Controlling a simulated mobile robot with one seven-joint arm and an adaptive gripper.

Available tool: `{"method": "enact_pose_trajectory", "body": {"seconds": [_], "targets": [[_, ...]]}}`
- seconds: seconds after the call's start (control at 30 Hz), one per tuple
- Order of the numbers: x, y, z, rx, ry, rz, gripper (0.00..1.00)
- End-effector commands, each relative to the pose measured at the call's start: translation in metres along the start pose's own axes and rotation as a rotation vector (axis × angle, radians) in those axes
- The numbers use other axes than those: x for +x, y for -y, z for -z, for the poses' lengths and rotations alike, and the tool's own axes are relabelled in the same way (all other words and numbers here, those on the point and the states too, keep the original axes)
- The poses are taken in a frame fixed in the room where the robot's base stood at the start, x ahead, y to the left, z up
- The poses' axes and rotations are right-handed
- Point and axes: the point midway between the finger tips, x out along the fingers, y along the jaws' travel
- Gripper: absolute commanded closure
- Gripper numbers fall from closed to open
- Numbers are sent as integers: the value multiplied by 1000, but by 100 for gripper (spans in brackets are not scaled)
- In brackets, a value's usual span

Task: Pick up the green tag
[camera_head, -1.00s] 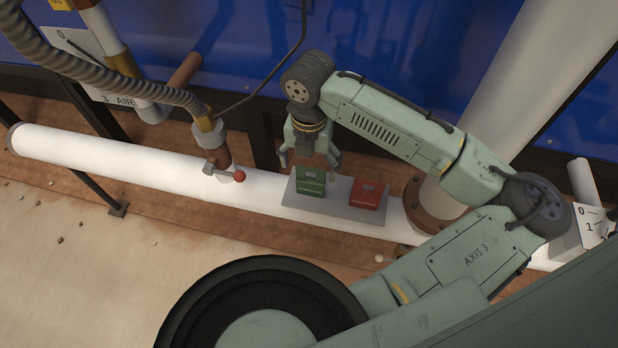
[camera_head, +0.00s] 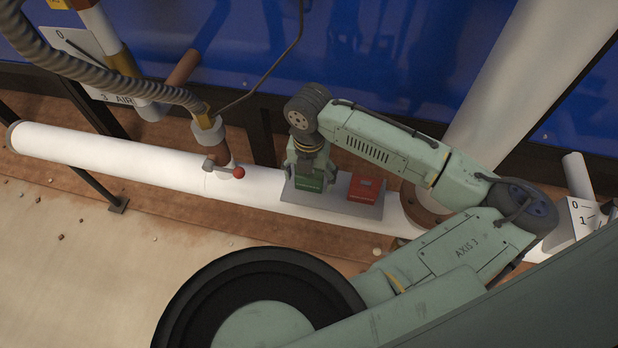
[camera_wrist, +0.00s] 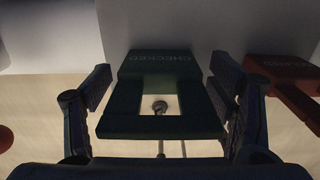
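The green tag (camera_head: 309,184) is a small dark green block with a handle-like opening. It stands on a grey plate (camera_head: 350,208) on the white pipe. In the wrist view the green tag (camera_wrist: 160,64) reads "CHECKED" and is centred. My gripper (camera_head: 308,176) is down around the tag, and its fingers also show in the wrist view (camera_wrist: 161,95), one on each side. The fingers are very close to the tag's sides; whether both touch is unclear in the dark view. The tag appears to rest on the plate.
A red tag (camera_head: 364,187) stands just right of the green one and close to the right finger in the wrist view (camera_wrist: 285,72). A red-knobbed valve handle (camera_head: 238,172) is to the left on the pipe (camera_head: 110,155). A thick vertical pipe (camera_head: 515,85) rises at the right.

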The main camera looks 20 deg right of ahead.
Motion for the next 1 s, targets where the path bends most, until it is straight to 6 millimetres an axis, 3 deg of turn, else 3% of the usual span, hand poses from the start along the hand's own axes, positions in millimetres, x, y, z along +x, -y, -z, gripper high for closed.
{"method": "enact_pose_trajectory", "body": {"seconds": [0.7, 1.0], "targets": [[0, 0, 0, -1, 0, -1, 74], [-4, -1, 0, -1, 0, -1, 76]]}}
